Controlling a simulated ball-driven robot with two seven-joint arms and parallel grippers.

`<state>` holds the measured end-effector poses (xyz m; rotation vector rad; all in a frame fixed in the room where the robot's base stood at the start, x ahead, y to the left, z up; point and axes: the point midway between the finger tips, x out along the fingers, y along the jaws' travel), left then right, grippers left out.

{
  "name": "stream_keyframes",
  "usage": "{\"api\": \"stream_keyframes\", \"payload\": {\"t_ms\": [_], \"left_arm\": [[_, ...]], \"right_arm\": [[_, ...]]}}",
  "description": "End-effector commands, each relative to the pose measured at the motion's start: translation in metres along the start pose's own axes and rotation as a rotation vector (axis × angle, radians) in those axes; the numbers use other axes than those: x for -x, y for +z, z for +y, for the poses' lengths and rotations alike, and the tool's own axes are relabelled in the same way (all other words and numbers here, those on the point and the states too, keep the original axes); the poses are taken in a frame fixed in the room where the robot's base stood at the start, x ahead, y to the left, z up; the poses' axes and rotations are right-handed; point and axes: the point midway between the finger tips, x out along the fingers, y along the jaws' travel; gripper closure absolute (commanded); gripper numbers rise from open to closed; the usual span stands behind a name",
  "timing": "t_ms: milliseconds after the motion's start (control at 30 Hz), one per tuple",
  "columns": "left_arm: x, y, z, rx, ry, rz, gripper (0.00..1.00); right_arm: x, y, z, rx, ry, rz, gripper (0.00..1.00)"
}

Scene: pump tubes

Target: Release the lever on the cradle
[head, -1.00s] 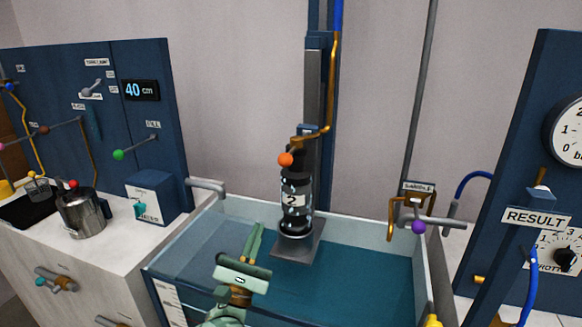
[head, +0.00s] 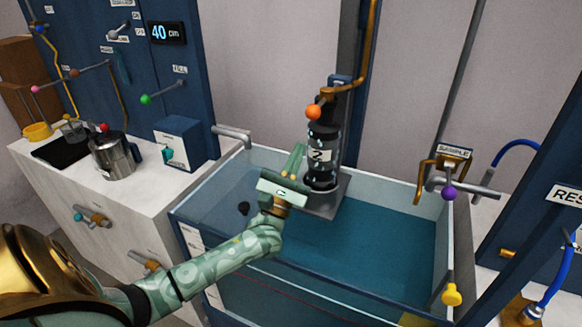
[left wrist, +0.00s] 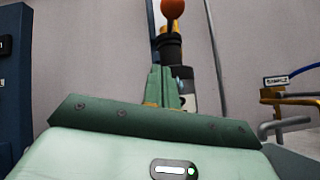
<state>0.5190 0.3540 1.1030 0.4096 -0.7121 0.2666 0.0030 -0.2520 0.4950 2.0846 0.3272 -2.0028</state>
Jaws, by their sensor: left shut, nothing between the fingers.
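A dark tube (head: 322,150) labelled 2, with drops on it, stands upright on a grey cradle base (head: 318,207) above the water tank. An orange ball (head: 313,111) sits at the tube's top, seemingly the end of the cradle lever; its link to the lever is hard to make out. My left gripper (head: 297,153) is shut and empty, left of the tube and below the ball, apparently apart from both. In the left wrist view the shut fingers (left wrist: 164,75) point up under the orange ball (left wrist: 172,8) and cover part of the tube. My right gripper is out of view.
The tank's rim (head: 370,172) surrounds the water below. A purple-knobbed sample valve (head: 449,193) stands at right. A metal jug (head: 113,156) and a blue box (head: 180,143) stand on the left counter. A copper pipe (head: 366,50) rises behind the ball.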

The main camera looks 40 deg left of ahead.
Motion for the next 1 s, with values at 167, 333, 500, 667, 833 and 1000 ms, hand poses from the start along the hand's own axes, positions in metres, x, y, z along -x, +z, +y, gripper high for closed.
{"api": "stream_keyframes", "payload": {"t_ms": [167, 333, 500, 667, 833, 1000], "left_arm": [[-0.039, 0.001, 0.000, 0.000, 0.002, -0.002, 1.00], [-0.048, 0.025, 0.001, 0.003, 0.001, -0.001, 1.00], [-0.050, 0.037, 0.000, 0.002, 0.000, 0.000, 1.00], [-0.050, 0.039, 0.000, 0.001, 0.000, 0.001, 1.00], [-0.050, 0.039, 0.000, 0.000, 0.000, 0.001, 1.00], [-0.052, 0.041, 0.000, 0.001, -0.002, 0.005, 1.00]], "right_arm": [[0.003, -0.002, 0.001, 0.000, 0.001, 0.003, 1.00], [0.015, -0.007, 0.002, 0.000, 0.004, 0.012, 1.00], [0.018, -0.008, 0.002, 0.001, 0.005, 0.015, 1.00], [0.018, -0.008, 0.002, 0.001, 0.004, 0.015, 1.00], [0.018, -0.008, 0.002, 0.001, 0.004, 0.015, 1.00], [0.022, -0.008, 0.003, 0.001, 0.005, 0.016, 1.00]]}}
